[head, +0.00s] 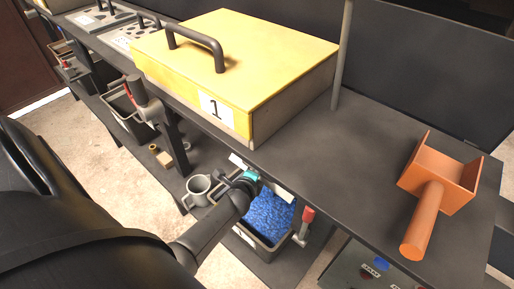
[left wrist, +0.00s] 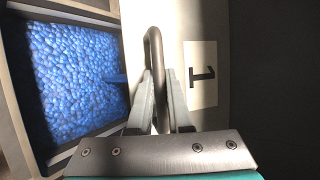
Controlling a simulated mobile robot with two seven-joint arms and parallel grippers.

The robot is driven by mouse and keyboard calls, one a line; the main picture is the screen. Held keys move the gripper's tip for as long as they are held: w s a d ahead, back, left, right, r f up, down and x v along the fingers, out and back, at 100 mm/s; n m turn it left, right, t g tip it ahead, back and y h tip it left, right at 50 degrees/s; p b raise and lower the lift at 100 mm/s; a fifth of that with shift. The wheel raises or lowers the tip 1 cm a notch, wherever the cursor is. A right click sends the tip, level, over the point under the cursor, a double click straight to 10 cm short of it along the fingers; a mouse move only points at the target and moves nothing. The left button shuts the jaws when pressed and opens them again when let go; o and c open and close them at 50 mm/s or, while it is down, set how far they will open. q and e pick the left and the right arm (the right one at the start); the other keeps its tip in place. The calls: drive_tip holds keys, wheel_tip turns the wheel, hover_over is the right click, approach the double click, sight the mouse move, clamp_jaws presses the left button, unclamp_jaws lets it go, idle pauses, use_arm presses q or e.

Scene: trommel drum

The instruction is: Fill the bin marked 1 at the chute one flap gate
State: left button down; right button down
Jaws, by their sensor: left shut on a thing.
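A dark bin (head: 292,243) stands low under the table edge, with blue pellets (head: 268,214) filling much of it. The pellets fill the left of the left wrist view (left wrist: 75,80). My left gripper (head: 250,178) is at the table's front edge above the bin. In the left wrist view my left gripper (left wrist: 159,85) is shut on a dark bar handle (left wrist: 153,45) next to a pale plate (left wrist: 200,120) with a label marked 1 (left wrist: 201,74). My right gripper is not in view.
A yellow-topped box (head: 250,50) with a dark handle and a label 1 (head: 215,107) sits on the dark table. An orange scoop (head: 438,180) lies at the right. A grey mug (head: 197,189) stands left of the bin. A red-handled lever (head: 306,220) is beside the bin.

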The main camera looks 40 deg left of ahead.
use_arm(q)
drive_tip(key=shift+w+a+r, duration=0.1)
drive_tip(key=shift+w+r, duration=0.05)
drive_tip(key=shift+r, duration=0.1)
drive_tip(key=c, duration=1.1)
unclamp_jaws()
drive_tip(key=shift+o, duration=1.3)
drive_tip(key=shift+f, duration=0.15)
drive_tip(key=p+v, duration=0.3)
drive_tip(key=v, duration=1.2)
drive_tip(key=shift+p, duration=0.4)
